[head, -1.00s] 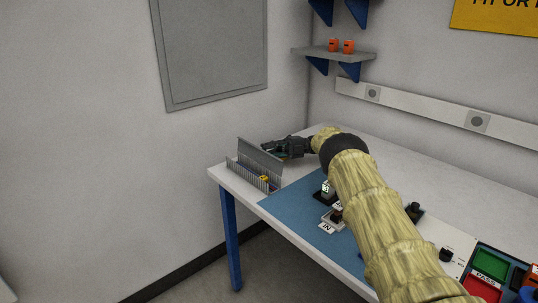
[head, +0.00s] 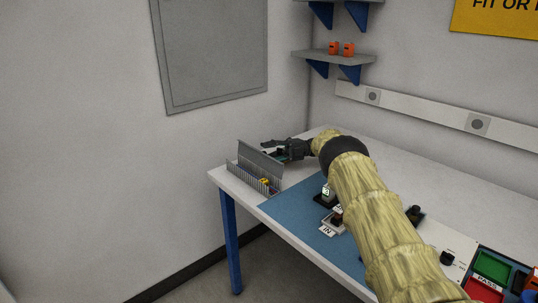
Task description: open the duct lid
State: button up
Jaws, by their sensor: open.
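The grey slotted duct (head: 246,178) lies along the left end of the workbench. Its lid (head: 262,160) stands up, tilted, along the far side of the duct, and the duct's top is uncovered. A small yellow item (head: 264,182) shows inside the duct. My gripper (head: 270,147) is open, just behind the lid's upper edge. The lid hides part of the space below it, and I cannot tell whether the fingers touch the lid.
A blue mat (head: 300,212) with small devices (head: 327,193) lies right of the duct. Green (head: 492,266) and red (head: 484,289) trays are at the right. A shelf (head: 335,57) with two orange items hangs above the back corner. The bench behind my arm is clear.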

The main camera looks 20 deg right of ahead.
notch_tip(320, 180, up, 10)
jog(key=shift+f, duration=0.15)
dwell(0.3)
